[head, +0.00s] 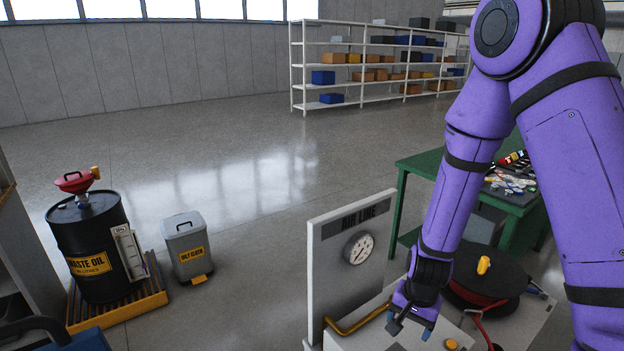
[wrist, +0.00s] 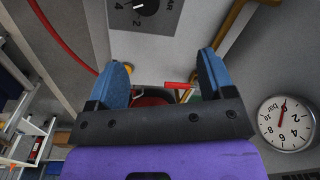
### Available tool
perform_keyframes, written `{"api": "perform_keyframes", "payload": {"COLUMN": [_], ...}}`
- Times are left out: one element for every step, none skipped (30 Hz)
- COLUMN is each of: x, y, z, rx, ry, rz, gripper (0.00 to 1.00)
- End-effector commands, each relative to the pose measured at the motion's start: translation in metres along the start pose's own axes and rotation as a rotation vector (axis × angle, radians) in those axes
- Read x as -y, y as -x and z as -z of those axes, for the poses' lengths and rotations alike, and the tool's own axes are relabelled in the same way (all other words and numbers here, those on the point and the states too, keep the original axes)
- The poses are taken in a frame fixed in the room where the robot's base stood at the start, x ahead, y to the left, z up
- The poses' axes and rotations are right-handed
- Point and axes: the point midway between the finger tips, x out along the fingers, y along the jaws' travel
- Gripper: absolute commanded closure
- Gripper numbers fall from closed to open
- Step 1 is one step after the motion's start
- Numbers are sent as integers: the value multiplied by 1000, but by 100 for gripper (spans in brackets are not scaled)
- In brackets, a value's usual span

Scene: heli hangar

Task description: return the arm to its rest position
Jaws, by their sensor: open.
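My purple arm reaches down on the right in the head view. My gripper (head: 411,327) is low over the light top of the air line station, in front of its upright panel (head: 322,262). In the wrist view my gripper (wrist: 172,80) shows two blue fingertips wide apart, with nothing held between them. A pressure gauge (head: 358,248) is on the panel; it also shows in the wrist view (wrist: 287,122). A dark knob with numbers (wrist: 143,5) shows at the top of the wrist view. I cannot tell whether the fingers touch anything.
A yellow pipe (head: 357,320) and an orange button (head: 451,344) are close to my gripper. A waste oil drum (head: 92,245) and a grey bin (head: 187,247) stand left. Open floor lies beyond.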

Motion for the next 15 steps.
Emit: {"api": "perform_keyframes", "payload": {"x": [3,4,6,7,8,8,9,9,9,9,9,8,8,7,6], "y": [16,24,34,42,51,61,69,77,88,96,104,114,122,130,140], "z": [3,5,6,7,7,8,9,9,10,10,10,10,10,10,9], "rx": [-9,-12,-14,-18,-21,-26,-28,-32,-37,-42,-46,-52,-57,-61,-68], "ry": [14,26,41,51,61,76,87,98,112,124,134,148,159,171,186], "rz": [19,27,38,46,54,64,71,78,87,93,99,107,113,118,125], "gripper": [25,25,25,25,25,25,25,25,25,25,25,25,25,25,25]}}
